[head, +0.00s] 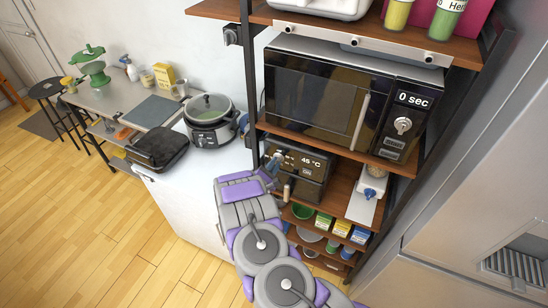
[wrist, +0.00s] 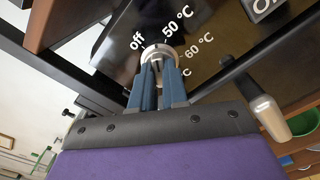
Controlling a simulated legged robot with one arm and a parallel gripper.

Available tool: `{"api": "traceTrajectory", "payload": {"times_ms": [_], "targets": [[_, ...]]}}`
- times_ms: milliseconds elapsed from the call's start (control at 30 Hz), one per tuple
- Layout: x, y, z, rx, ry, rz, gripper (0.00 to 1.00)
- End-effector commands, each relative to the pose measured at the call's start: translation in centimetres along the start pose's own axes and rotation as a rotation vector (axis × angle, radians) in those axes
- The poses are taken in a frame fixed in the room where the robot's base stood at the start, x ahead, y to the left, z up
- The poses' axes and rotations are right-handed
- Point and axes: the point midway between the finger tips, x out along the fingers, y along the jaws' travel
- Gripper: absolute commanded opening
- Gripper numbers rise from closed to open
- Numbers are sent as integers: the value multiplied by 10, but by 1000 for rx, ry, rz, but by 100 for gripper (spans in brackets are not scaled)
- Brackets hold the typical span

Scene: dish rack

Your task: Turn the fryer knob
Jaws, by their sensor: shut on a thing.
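The fryer (head: 318,160) is a black box on the shelf below the microwave in the head view, with a "45 °C" display and an "ON" mark. Its round pale knob (wrist: 157,53) shows in the wrist view, ringed by white "off", "50 °C" and "60 °C" marks. My gripper (wrist: 158,72) has its blue-grey fingers shut on the knob, covering its lower part. In the head view my gripper (head: 274,166) is at the fryer's left front, and my arm hides part of that front. A pale handle (wrist: 262,108) sticks out at the right in the wrist view.
The microwave (head: 330,100) sits on the shelf directly above. Dark rack posts (head: 248,70) stand close to the left of the fryer. A white item (head: 372,180) and boxes (head: 341,227) occupy the shelves at right and below. Open wooden floor (head: 110,235) lies at left.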

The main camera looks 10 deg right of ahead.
Motion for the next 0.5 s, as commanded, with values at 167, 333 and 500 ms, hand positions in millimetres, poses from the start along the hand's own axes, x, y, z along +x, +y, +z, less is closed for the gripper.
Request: {"api": "traceTrajectory", "payload": {"times_ms": [167, 333, 500], "targets": [[-1, -2, -3, -5, 4, -1, 0], [-1, -1, -1, -45, 4, 0, 0], [-2, -1, -1, -171, 8, -1, 0]]}}
